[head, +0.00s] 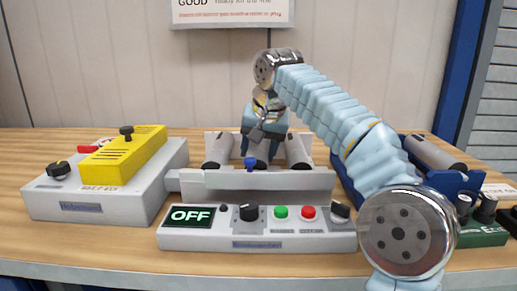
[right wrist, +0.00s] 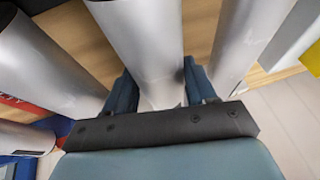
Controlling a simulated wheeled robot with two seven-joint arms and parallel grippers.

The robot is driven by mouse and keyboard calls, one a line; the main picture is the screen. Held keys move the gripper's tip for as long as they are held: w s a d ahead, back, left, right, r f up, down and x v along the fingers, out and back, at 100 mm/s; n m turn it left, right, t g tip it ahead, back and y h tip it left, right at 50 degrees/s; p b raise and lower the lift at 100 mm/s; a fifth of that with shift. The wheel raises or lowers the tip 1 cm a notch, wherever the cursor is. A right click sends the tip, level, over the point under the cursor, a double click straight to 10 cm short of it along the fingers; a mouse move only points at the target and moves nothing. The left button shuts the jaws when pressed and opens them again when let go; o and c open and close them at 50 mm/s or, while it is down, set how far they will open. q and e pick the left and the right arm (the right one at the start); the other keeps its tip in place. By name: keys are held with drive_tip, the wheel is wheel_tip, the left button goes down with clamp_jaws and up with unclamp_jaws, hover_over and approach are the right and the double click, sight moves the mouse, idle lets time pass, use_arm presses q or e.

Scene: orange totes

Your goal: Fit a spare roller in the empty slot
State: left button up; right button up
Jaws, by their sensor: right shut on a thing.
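My right gripper (head: 264,138) points down over the grey roller frame (head: 250,181) in the head view. It is shut on a grey roller (head: 257,152), which lies lengthwise between a left roller (head: 218,152) and a right roller (head: 297,152). The right wrist view shows this held roller (right wrist: 146,45) between the two blue fingers (right wrist: 160,92), with a roller on each side of it. I cannot tell whether the held roller rests fully in the slot. Spare rollers (head: 434,153) lie in a blue tray (head: 345,177) at the right. My left gripper is out of view.
A control panel (head: 257,241) in front of the frame reads OFF. A grey box with a yellow cover (head: 125,152) stands at the left. A green box with black knobs (head: 482,234) is at the right. Bare wooden table (head: 30,150) shows at the far left.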

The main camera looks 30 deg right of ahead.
drive_tip(key=shift+f, duration=0.15)
drive_tip(key=o, duration=1.5)
drive_tip(key=shift+c, duration=0.2)
drive_tip(key=p+v, duration=0.2)
drive_tip(key=v, duration=0.6)
drive_tip(key=shift+w+p, duration=0.2)
drive_tip(key=shift+p, duration=0.1)
drive_tip(key=shift+v, duration=3)
drive_tip(key=shift+s+f, duration=0.15)
drive_tip(key=shift+s, duration=0.05)
